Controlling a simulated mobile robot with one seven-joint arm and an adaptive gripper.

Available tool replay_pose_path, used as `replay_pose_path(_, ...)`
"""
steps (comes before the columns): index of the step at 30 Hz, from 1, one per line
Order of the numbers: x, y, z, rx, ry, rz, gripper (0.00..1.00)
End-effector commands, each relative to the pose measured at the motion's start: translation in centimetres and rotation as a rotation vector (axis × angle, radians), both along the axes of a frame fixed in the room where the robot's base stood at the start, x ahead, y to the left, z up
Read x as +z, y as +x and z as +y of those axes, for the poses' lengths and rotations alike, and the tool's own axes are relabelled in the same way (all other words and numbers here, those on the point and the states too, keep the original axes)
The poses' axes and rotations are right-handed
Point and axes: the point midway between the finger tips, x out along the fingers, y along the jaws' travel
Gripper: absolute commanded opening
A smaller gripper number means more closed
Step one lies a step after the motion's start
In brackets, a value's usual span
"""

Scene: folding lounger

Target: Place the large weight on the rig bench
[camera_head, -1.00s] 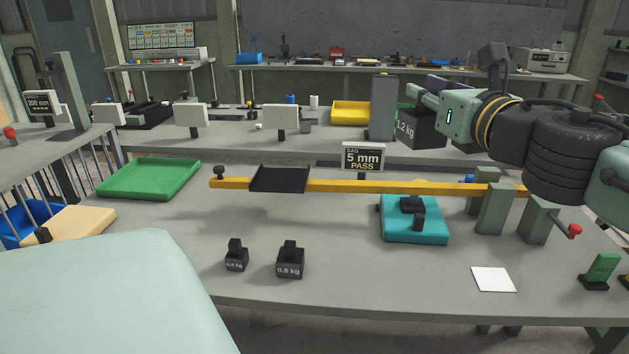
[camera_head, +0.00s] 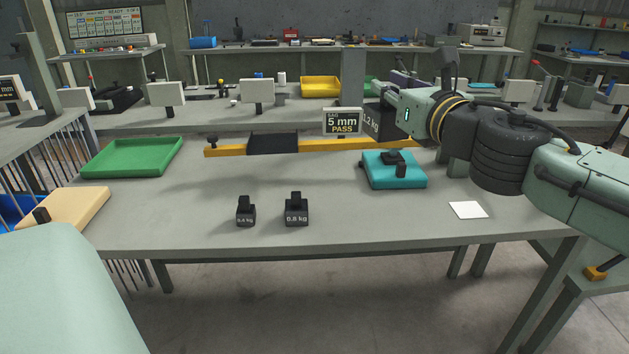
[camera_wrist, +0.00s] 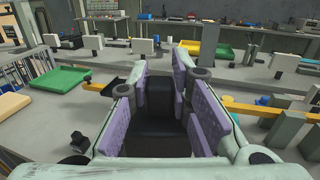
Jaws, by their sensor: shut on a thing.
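My gripper (camera_wrist: 165,118) is shut on the large dark weight (camera_head: 371,122), marked 1.2 kg. In the wrist view the black weight (camera_wrist: 158,128) sits between the purple finger pads. In the head view my gripper holds it up at the right, behind the sag sign, and my arm hides part of it. The grey rig bench (camera_head: 330,218) carries a yellow beam (camera_head: 225,150) with a black plate (camera_head: 273,144) on it. Two smaller black weights, 0.4 kg (camera_head: 246,213) and 0.8 kg (camera_head: 296,211), stand upright near the bench's front.
A green tray (camera_head: 132,157) is at the bench's left, and a teal pad (camera_head: 393,170) with a black block is right of centre. A white card (camera_head: 468,210) lies front right. The sag sign (camera_head: 342,122) reads 5 mm PASS. Bare bench surrounds the small weights.

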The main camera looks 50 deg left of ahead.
Motion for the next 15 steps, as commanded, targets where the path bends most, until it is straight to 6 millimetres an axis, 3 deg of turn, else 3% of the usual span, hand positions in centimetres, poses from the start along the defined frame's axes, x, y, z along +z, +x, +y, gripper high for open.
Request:
replay_pose_path(1, -2.6, 1.2, -0.8, -0.028, 0.008, 0.001, 0.00)
replay_pose_path(6, -9.2, 4.5, -3.1, -0.119, 0.013, -0.005, 0.00)
replay_pose_path(12, -15.8, 7.0, -5.0, -0.204, 0.013, -0.010, 0.00)
replay_pose_path(15, -18.1, 7.7, -5.6, -0.232, 0.014, -0.012, 0.00)
